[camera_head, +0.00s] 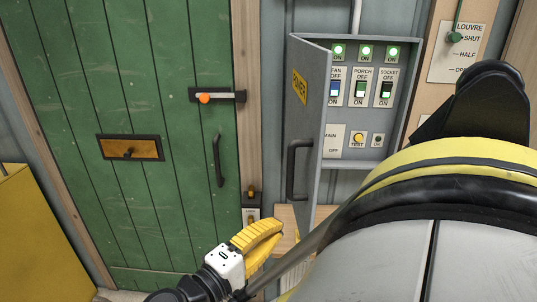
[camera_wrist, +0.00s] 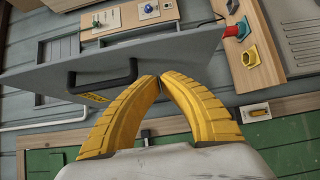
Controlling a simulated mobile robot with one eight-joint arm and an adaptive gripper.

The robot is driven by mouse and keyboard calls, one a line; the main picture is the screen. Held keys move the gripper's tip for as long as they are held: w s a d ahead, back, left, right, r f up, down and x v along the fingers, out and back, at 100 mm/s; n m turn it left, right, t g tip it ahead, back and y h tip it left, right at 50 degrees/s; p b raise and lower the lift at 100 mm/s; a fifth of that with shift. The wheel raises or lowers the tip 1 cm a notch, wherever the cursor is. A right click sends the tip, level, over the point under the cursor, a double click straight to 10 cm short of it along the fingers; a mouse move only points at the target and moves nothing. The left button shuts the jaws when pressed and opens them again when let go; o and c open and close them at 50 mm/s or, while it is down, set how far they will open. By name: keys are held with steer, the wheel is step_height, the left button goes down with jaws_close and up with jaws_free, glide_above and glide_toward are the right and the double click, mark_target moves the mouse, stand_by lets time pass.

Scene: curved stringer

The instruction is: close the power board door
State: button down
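The power board (camera_head: 402,95) is a grey wall box with its switches and green lamps showing. Its grey door (camera_head: 312,120) stands open at the left of the box, with a yellow label and a black handle (camera_head: 292,168) on its face. My gripper (camera_head: 280,228) is below the door in the head view, its yellow fingers partly hidden. In the wrist view, my gripper's fingertips (camera_wrist: 159,80) meet with nothing seen between them. They are at the door panel (camera_wrist: 185,58), just beside one end of the handle (camera_wrist: 103,76); I cannot tell if they touch it.
A green plank door (camera_head: 130,75) with a bolt (camera_head: 215,96) and a brass letter plate (camera_head: 131,148) is at the left. A louvre lever panel (camera_head: 460,52) is at the upper right. A yellow box (camera_head: 28,240) stands lower left. My arm fills the lower right.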

mark_target(306, 216)
steer(key=shift+w+d+b, duration=0.2)
steer(key=shift+w+d, duration=0.05)
steer(key=shift+d, duration=0.55)
steer(key=shift+w+d+b, duration=0.2)
steer(key=shift+w+d, duration=0.05)
steer(key=shift+d, duration=0.6)
steer(key=shift+w+d+b, duration=0.2)
steer(key=shift+w+d, duration=0.05)
steer(key=shift+d, duration=0.55)
